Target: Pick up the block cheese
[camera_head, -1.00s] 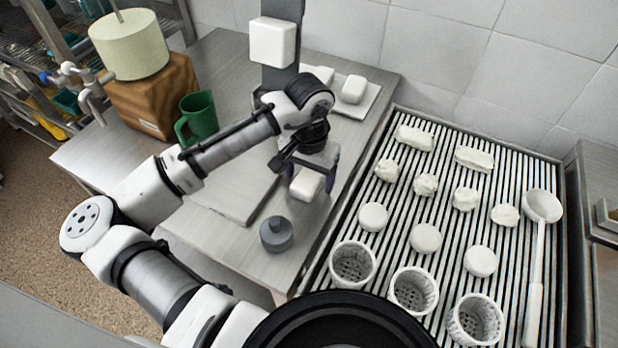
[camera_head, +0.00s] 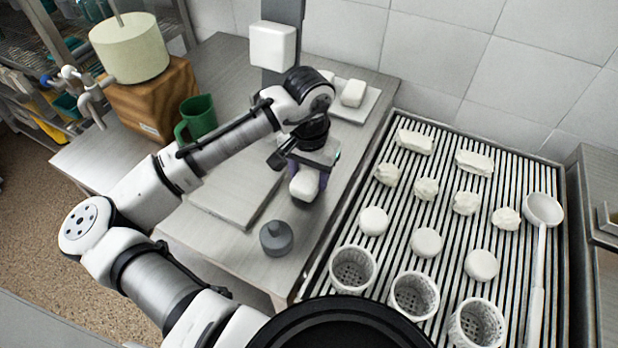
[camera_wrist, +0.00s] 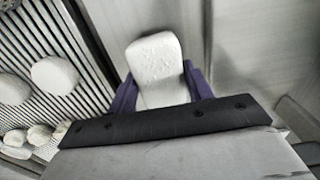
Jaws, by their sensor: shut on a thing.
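The block cheese (camera_head: 304,186) is a white, rounded rectangular block below my wrist over the steel table. In the wrist view the block cheese (camera_wrist: 158,72) sits between two purple fingers, touching them on both sides. My gripper (camera_head: 308,184) is shut on it. In the wrist view my gripper (camera_wrist: 162,88) shows the far end of the block standing out beyond the fingertips. I cannot tell the exact gap between the block and the table.
A grey weight-like pot (camera_head: 277,237) stands close in front on the table. A board (camera_head: 236,196) lies to the left, with a green mug (camera_head: 198,116) behind. A tray (camera_head: 371,104) with white blocks is at the back. A slatted drain rack (camera_head: 395,192) holds cheeses and perforated baskets (camera_head: 352,270).

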